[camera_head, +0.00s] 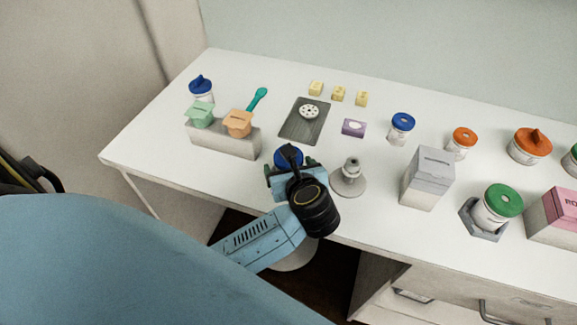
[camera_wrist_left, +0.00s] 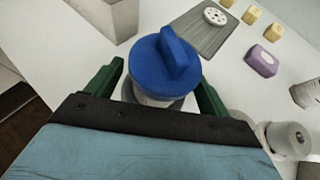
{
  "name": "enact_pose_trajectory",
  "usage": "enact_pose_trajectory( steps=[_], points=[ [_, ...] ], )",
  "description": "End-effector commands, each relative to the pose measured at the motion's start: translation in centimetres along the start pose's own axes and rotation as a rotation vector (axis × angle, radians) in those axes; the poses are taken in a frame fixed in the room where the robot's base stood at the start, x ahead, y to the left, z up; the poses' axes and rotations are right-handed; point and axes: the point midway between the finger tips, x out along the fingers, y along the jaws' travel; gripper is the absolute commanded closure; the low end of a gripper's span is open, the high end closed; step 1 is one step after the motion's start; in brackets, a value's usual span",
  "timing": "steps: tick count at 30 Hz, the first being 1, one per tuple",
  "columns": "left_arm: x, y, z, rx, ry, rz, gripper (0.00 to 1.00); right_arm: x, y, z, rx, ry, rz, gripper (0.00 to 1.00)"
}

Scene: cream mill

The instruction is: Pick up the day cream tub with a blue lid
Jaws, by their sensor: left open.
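A tub with a blue lid (camera_wrist_left: 157,70) stands upright in the left wrist view. Its lid has a raised bar across the top, and its pale body shows a little below. My left gripper (camera_wrist_left: 160,88) is open, with one green finger on each side of the tub; I cannot tell whether they touch it. In the head view the left gripper (camera_head: 290,172) is at the table's front edge, and the blue lid (camera_head: 281,160) is partly hidden behind it. Two other blue-lidded jars stand at the back left (camera_head: 200,87) and right of centre (camera_head: 402,128).
A grey stand (camera_head: 352,178) is close to the right of the gripper. A grey block (camera_head: 225,140) with green and orange tubs is to the left. A dark tray (camera_head: 300,128) lies behind. A grey box (camera_head: 428,180) and several jars fill the right side.

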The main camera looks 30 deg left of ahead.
Motion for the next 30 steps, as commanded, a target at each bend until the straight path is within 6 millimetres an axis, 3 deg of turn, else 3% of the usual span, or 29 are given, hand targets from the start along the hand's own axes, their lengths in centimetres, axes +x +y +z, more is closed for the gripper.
enact_pose_trajectory(
  steps=[3, 11, 24, 30],
  points=[
    [1.1, 0.03, -0.07, 0.002, 0.0, 0.0, 0.19, 0.01, -0.01, -0.03, 0.0, 0.0, 0.0, 0.64],
    [1.24, 0.02, -0.12, 0.0, 0.002, -0.001, 0.21, 0.02, 0.0, -0.02, 0.0, 0.0, 0.0, 0.64],
    [1.21, 0.03, -0.13, 0.0, 0.002, 0.0, 0.77, 0.02, 0.02, -0.01, 0.0, 0.0, 0.0, 0.64],
    [1.18, 0.02, -0.05, 0.0, 0.001, -0.001, 0.77, 0.01, 0.03, 0.0, 0.0, 0.0, 0.0, 0.64]
  ],
)
